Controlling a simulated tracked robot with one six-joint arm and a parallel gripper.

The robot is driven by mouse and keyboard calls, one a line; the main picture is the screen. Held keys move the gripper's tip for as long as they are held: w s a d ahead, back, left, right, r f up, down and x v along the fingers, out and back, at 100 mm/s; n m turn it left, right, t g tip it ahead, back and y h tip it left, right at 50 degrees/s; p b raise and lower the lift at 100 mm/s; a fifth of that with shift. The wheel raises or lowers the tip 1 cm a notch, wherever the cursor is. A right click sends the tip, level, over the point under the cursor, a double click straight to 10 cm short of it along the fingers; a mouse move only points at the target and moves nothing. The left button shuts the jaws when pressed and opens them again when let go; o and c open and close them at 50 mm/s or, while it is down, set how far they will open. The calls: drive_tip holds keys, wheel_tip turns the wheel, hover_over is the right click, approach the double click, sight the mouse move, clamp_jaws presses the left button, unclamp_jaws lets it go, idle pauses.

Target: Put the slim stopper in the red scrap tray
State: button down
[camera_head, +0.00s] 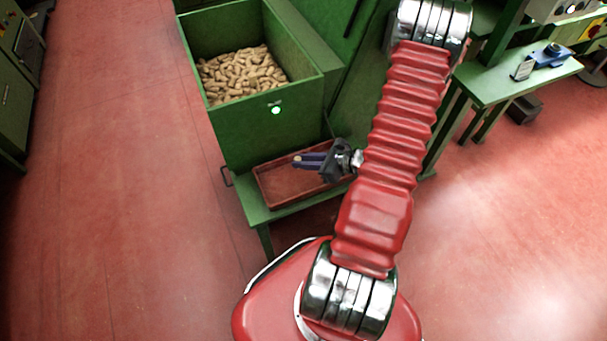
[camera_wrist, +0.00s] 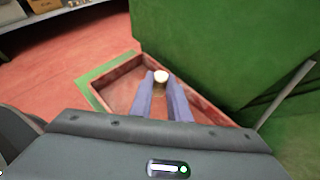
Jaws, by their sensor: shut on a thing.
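My gripper (camera_head: 310,160) is over the red scrap tray (camera_head: 266,193), with its fingers pointing left in the head view. In the wrist view its two blue-grey fingers (camera_wrist: 163,97) are shut on a small pale stopper (camera_wrist: 161,76). Only the stopper's light round end shows clearly; the fingers hide most of the rest. The red scrap tray (camera_wrist: 112,82) lies below and around the fingers in the wrist view. Its visible floor looks bare. The exact height of the stopper over the tray is hard to tell.
The tray sits on a green bench ledge (camera_head: 250,209) against a green bin (camera_head: 240,137). The bin holds many corks (camera_head: 243,75). A green wall stands close beside the fingers in the wrist view. A green worktable (camera_head: 500,85) is at the right. Red floor is clear at left.

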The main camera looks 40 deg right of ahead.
drive_tip(key=shift+f, duration=1.75)
drive_tip(key=shift+f, duration=2.1)
drive_tip(key=c, duration=1.7)
unclamp_jaws()
drive_tip(key=v, duration=1.2)
